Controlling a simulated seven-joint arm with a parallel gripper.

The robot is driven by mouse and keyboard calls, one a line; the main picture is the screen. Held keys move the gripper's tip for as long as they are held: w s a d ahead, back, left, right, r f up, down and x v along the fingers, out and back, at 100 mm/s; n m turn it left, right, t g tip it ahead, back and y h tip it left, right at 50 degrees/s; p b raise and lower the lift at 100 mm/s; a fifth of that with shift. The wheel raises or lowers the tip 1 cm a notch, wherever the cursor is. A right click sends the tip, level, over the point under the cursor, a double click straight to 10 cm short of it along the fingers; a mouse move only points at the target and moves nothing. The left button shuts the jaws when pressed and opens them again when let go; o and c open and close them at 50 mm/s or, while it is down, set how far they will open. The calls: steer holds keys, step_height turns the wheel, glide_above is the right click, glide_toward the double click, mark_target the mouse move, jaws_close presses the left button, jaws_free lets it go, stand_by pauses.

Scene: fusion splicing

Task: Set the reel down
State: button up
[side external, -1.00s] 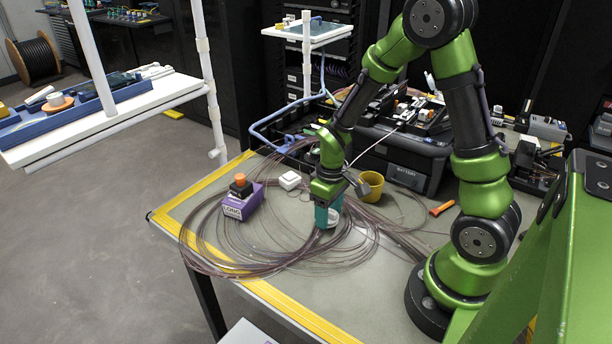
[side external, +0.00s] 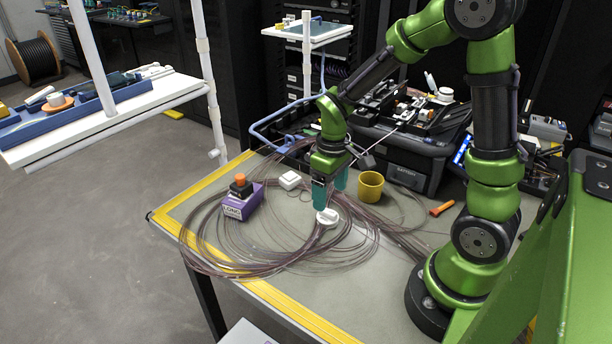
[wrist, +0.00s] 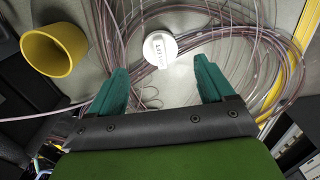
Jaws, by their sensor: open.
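A small white reel (side external: 327,217) lies on the table among loose coils of clear fibre tubing. In the wrist view the white reel (wrist: 160,48) is ahead of the fingertips, with its round labelled face towards the camera. My gripper (side external: 331,199) is open, its two teal fingers pointing down just above the reel. In the wrist view my gripper (wrist: 163,75) has its fingers wide apart with nothing between them; the reel is beyond the tips.
Coils of tubing (side external: 270,262) spread over the table. A yellow cup (side external: 370,187) stands right of my gripper. A black case (side external: 415,173) is behind.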

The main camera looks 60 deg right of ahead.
mark_target(329, 211)
steer(key=s+a+r+m+t+y, duration=0.1)
steer(key=s+a+r+m+t, duration=0.1)
steer(key=r, duration=0.6)
steer(key=s+a+r+m+t+y, duration=0.1)
steer(key=s+a+r+m+t, duration=0.1)
steer(key=s+a+r+t, duration=0.3)
step_height(329, 211, up, 4)
steer(key=shift+s+a+r, duration=0.15)
steer(key=shift+s+a, duration=0.25)
steer(key=shift+a, duration=0.75)
